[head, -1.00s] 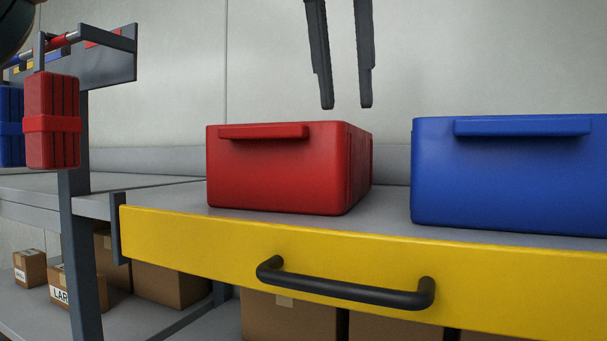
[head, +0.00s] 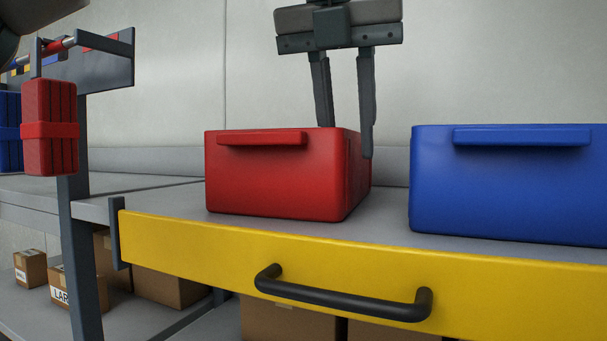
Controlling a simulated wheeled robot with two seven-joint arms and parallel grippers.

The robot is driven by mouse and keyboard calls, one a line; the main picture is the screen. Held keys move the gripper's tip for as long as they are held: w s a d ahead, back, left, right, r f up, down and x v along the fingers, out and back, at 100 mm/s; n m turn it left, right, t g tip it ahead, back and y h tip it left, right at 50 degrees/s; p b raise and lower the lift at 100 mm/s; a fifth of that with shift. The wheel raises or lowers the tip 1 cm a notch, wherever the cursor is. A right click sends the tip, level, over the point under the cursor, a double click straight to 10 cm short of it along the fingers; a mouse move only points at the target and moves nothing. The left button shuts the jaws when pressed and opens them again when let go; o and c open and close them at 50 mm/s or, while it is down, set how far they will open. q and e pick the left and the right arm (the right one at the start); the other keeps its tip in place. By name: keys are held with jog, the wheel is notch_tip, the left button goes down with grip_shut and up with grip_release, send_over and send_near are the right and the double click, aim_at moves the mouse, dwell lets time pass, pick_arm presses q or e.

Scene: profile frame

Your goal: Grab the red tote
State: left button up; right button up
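The red tote (head: 275,178) sits upright on the grey shelf behind the yellow front rail, left of the blue tote. A lip-like handle runs along the top of its front face. My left gripper (head: 345,142) points down from above at the tote's right end. Its fingers are apart. One fingertip is in front of the tote's right side, and the other ends at or behind the top rim, its tip hidden. I cannot tell if either finger touches the tote. My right gripper is not in view.
A blue tote (head: 510,190) stands to the right on the same shelf, with a gap between. The yellow rail (head: 200,236) with a black handle (head: 342,296) fronts the shelf. A red case (head: 50,128) hangs at the left by a dark post. Cardboard boxes (head: 170,284) lie below.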

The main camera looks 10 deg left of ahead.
aim_at(348, 163)
pick_arm(q)
jog(key=shift+w+f+p, duration=0.35)
jog(key=shift+f+p, duration=0.2)
jog(key=shift+p, duration=0.05)
jog(key=shift+p+x, duration=0.4)
jog(key=shift+x, duration=0.55)
jog(key=shift+w+f, duration=0.2)
jog(key=shift+f, duration=0.35)
grip_shut()
jog(key=shift+r, duration=0.1)
